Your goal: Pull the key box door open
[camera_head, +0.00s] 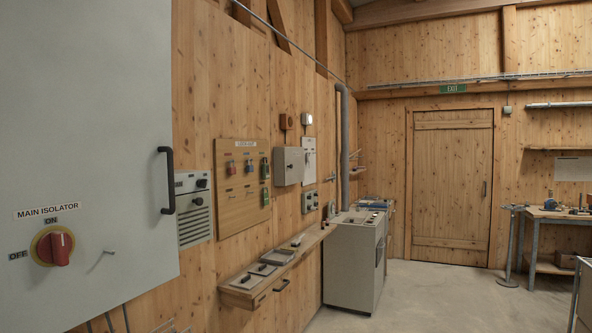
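A small light grey box (289,166) is fixed to the wood-panelled left wall, just right of the lockout board. It is probably the key box. Its door looks shut, and a small dark spot shows near its right edge. It is too small to make out a handle clearly. My gripper is not in view, so whether it is open or shut does not show.
A large grey cabinet (85,120) marked MAIN ISOLATOR, with a black handle (168,180) and red rotary switch (60,249), fills the near left. A wall shelf (243,298) and grey console (350,265) jut out below the box. Floor (430,300) is clear towards the wooden door (453,190).

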